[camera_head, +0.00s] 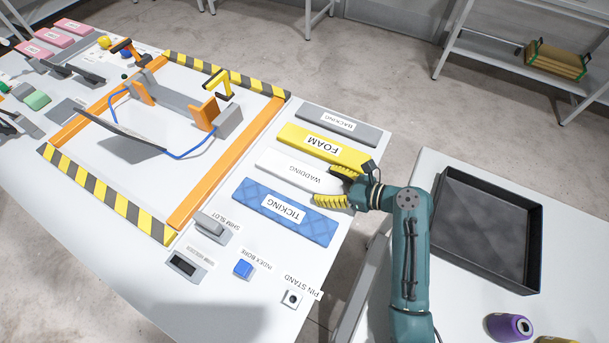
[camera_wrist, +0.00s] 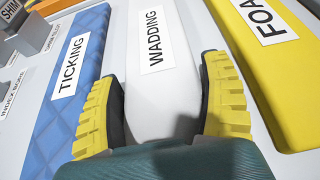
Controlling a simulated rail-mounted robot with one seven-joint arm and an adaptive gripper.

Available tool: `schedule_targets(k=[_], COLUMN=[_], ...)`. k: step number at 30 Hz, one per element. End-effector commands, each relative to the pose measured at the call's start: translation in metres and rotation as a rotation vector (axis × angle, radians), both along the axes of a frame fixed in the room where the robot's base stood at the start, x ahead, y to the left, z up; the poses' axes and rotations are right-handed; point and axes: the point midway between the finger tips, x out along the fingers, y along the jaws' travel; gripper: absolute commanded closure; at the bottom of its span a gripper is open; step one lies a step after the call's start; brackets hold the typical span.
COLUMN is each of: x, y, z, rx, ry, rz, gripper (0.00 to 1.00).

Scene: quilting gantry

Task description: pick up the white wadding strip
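The white wadding strip (camera_head: 300,171) lies flat on the white table between the blue ticking strip (camera_head: 286,210) and the yellow foam strip (camera_head: 324,146). My gripper (camera_head: 336,188) is at its right end in the head view. In the wrist view my gripper (camera_wrist: 163,110) is open, with one yellow ridged finger on each side of the white wadding strip (camera_wrist: 158,85). The left finger overlaps the blue strip's edge in the picture. The right finger is beside the yellow foam strip (camera_wrist: 282,75). I cannot tell whether either finger touches the wadding.
A grey backing strip (camera_head: 343,124) lies beyond the foam. An orange frame (camera_head: 200,190) with striped bars stands at left. A blue index bore block (camera_head: 243,268) and pin stand (camera_head: 292,298) are in front. A black tray (camera_head: 487,229) sits on the right table.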

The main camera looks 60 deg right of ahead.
Motion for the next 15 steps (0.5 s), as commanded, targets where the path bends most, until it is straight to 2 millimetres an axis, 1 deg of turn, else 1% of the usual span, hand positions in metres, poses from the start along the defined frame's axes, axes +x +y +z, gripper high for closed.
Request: schedule_targets(k=[1, 3, 11, 13, 15], x=[0.000, 0.000, -0.001, -0.001, 0.000], y=[0.000, 0.000, 0.000, 0.000, 0.000], z=[0.000, -0.001, -0.001, 0.002, 0.012], rx=[0.001, 0.001, 0.001, 0.001, 0.000], ry=[0.001, 0.001, 0.001, 0.001, 0.000], rz=[0.000, 0.000, 0.000, 0.000, -0.001], gripper=[0.36, 0.47, 0.48, 0.48, 0.48])
